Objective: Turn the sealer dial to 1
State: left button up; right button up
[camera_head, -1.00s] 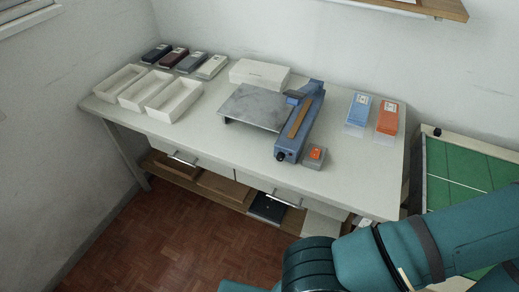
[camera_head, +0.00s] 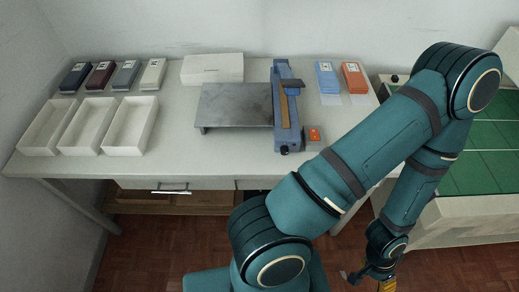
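The blue sealer (camera_head: 279,108) stands on the white table, its long body running from back to front. A small dark knob, which looks like its dial (camera_head: 284,150), sits at its front end; its marks are too small to read. My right arm reaches up and over to the right, then down. My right gripper (camera_head: 366,279) hangs low at the bottom edge, in front of the table and well away from the sealer. It is partly cut off, so its opening is unclear. My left gripper is not in view.
A grey metal plate (camera_head: 235,105) lies left of the sealer, with a small orange-topped box (camera_head: 313,136) at its right. Three white trays (camera_head: 129,125) and several small boxes stand at the left. Blue (camera_head: 326,76) and orange (camera_head: 353,77) packs stand at the back right.

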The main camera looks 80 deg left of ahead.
aim_at(284, 149)
jog(key=k+j, duration=0.25)
jog(key=k, duration=0.2)
jog(key=k+j, duration=0.25)
jog(key=k, duration=0.15)
jog(key=k+j, duration=0.15)
jog(key=j, duration=0.2)
jog(key=k+j, duration=0.2)
jog(key=j, duration=0.15)
jog(key=k+j, duration=0.15)
jog(key=j, duration=0.2)
